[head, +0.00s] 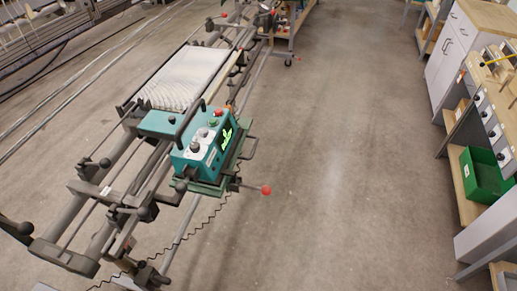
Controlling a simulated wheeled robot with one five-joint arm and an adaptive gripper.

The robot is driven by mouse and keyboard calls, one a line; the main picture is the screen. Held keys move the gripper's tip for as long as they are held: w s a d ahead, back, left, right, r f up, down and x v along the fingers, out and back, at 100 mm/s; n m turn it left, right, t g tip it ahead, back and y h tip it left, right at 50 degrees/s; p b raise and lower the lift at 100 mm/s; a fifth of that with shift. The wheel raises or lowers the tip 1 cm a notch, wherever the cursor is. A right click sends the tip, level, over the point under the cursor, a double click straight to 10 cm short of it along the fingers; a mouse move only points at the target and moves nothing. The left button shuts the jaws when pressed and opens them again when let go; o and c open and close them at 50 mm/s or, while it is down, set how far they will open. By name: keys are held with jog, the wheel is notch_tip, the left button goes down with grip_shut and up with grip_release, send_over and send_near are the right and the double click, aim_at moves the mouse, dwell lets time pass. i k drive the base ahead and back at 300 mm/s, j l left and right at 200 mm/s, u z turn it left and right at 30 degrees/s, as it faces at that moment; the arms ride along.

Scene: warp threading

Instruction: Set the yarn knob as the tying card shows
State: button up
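A teal machine head (205,155) with a black handle sits on the long metal frame at left centre. Its sloped panel carries a dark round knob (195,147) and a second, smaller knob (203,132). I cannot tell which is the yarn knob, and their pointer settings are too small to read. A small screen (226,134) with bright green marks is on the panel's right side. I cannot make out a tying card. My gripper does not show in this view.
The long frame (105,200) bears a pale sheet of threads (185,78). A lever with a red ball (266,190) sticks out towards the aisle. A coiled black cable hangs below. Open floor (350,170) lies to the right. Benches with a green bin (484,178) line the right edge.

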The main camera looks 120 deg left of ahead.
aim_at(195, 146)
jog(key=i+j+z, duration=0.25)
jog(key=j, duration=0.15)
jog(key=j+z, duration=0.25)
jog(key=j, duration=0.15)
jog(key=i+j+z, duration=0.25)
jog(key=j, duration=0.25)
jog(key=k+j+z, duration=0.95)
jog(key=k, duration=0.35)
jog(key=k+l+z, duration=0.35)
jog(key=k+z, duration=0.15)
jog(key=k, duration=0.2)
